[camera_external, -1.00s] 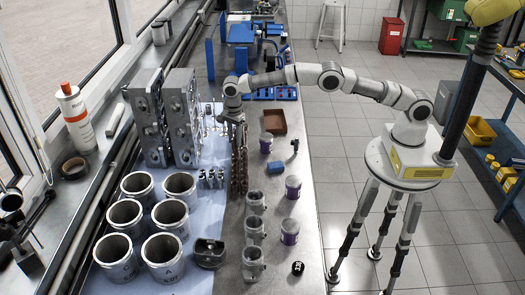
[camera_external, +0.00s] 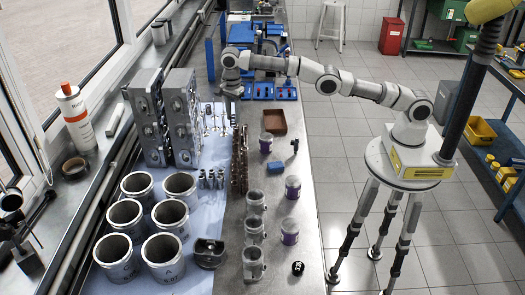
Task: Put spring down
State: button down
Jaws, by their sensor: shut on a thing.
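My gripper (camera_external: 232,93) hangs from the end of my arm over the far part of the workbench (camera_external: 285,262), near the right edge of the pale blue sheet (camera_external: 228,107). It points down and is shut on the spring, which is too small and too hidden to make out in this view. Slim valve-like metal parts (camera_external: 210,117) stand on the sheet just nearer than my gripper. I cannot tell how high my gripper is above the bench.
Engine blocks (camera_external: 183,120) stand left of the gripper. Several cylinder liners (camera_external: 123,215) and small metal parts (camera_external: 211,179) stand nearer on the sheet. Long brownish parts (camera_external: 240,160) lie along its right side. A brown tray (camera_external: 273,122) and blue holders (camera_external: 285,92) are to the right.

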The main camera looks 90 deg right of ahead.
jog(key=s+d+r+m+b, duration=0.15)
jog(key=s+d, duration=0.25)
jog(key=d, duration=0.6)
jog(key=s+d+m, duration=0.3)
jog(key=s+d, duration=0.2)
jog(key=d, duration=0.5)
jog(key=s+d+m+b, duration=0.1)
jog(key=s+d+m, duration=0.1)
jog(key=s+d, duration=0.45)
jog(key=s+d+m, duration=0.2)
jog(key=s+d, duration=0.2)
jog(key=s, duration=0.5)
jog(key=p, duration=0.1)
send_near(272, 125)
jog(key=shift+w+a+f, duration=0.1)
jog(key=shift+a+f, duration=0.05)
jog(key=shift+f, duration=2)
